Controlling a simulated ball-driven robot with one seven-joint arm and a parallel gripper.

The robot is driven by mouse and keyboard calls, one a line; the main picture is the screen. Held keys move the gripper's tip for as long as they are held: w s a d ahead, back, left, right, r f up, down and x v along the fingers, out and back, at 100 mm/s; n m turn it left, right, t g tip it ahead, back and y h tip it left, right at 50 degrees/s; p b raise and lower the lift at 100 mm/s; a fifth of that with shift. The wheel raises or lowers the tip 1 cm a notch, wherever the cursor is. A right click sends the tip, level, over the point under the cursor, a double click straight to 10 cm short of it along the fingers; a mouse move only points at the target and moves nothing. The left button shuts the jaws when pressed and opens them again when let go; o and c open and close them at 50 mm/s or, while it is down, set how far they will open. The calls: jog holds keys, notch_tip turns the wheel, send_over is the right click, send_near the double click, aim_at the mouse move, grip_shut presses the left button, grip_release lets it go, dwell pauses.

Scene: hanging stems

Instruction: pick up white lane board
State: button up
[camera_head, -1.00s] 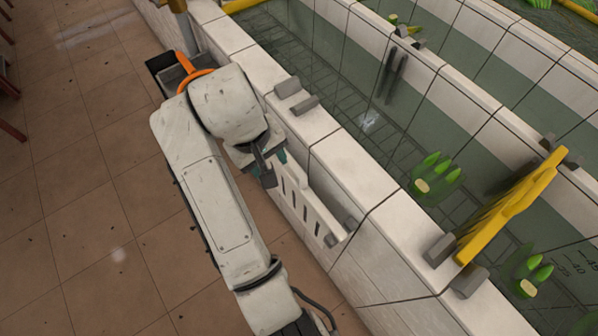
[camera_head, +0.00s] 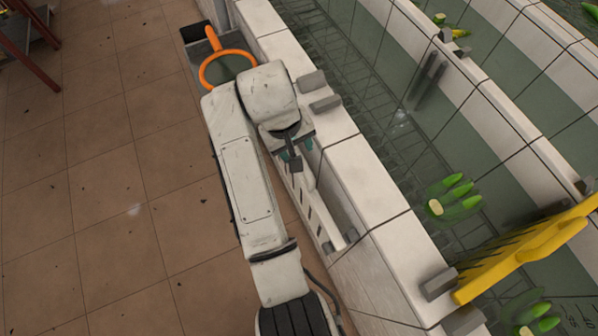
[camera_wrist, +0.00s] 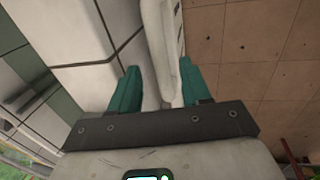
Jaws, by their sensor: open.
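The white lane board (camera_head: 315,216), a slotted panel, stands along the outer side of the tiled wall, its near end by a small grey block. My gripper (camera_head: 296,165) is at its far end in the head view, partly hiding it. In the wrist view the board's white edge (camera_wrist: 163,40) runs between the two teal fingers of my open gripper (camera_wrist: 160,82). The fingers are on both sides of it; whether either touches it I cannot tell.
A yellow slotted board (camera_head: 525,247) spans the water channel on grey blocks. Green stem clumps (camera_head: 452,197) sit in the channel. An orange hoop (camera_head: 226,69) is beyond my arm. Brown tiled floor (camera_head: 110,200) is open on the left.

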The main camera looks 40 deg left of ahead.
aim_at(297, 153)
jog(key=f, duration=0.4)
jog(key=shift+w+d, duration=0.15)
jog(key=shift+w, duration=0.1)
jog(key=shift+c, duration=0.2)
grip_shut()
